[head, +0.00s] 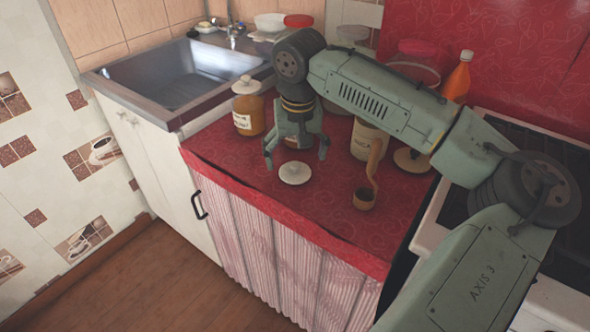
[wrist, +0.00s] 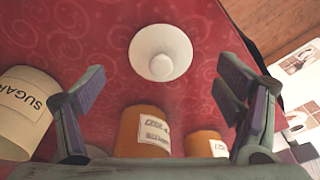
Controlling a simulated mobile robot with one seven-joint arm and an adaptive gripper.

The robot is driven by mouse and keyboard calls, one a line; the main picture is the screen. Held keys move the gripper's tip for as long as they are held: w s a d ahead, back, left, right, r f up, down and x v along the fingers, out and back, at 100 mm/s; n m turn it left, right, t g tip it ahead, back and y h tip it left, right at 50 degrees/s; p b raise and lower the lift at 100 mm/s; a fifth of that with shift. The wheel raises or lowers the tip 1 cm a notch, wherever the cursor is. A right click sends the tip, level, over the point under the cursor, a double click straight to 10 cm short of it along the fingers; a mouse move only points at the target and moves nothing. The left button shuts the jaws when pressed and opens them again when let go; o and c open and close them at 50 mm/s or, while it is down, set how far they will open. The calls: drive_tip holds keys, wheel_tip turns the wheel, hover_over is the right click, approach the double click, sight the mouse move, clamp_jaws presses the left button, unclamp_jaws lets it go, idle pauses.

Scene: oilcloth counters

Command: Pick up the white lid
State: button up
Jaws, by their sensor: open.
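The white lid (head: 294,173) is round with a small knob on top. It lies on the red oilcloth counter (head: 240,175), near its front edge. My gripper (head: 296,158) is open and empty, with its fingers pointing down just behind and above the lid. In the wrist view, the lid (wrist: 161,52) shows whole at the upper middle. It is ahead of the space between the two open fingers of my gripper (wrist: 165,100), and neither finger appears to touch it.
An orange labelled jar (head: 248,112) with a white lid stands left of my gripper. A cream sugar jar (wrist: 25,105) and orange jars (wrist: 146,130) show in the wrist view. A wooden ladle (head: 365,196) is at right. A sink (head: 180,75) is at back left.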

sight(295, 164)
drive_tip(key=shift+w+a+f, duration=0.1)
drive_tip(key=shift+w+f, duration=0.1)
drive_tip(key=shift+f, duration=0.7)
drive_tip(key=shift+w+f, duration=0.15)
drive_tip(key=shift+f, duration=0.75)
drive_tip(key=shift+c, duration=0.5)
drive_tip(key=c, duration=0.9)
drive_tip(key=shift+r, duration=0.1)
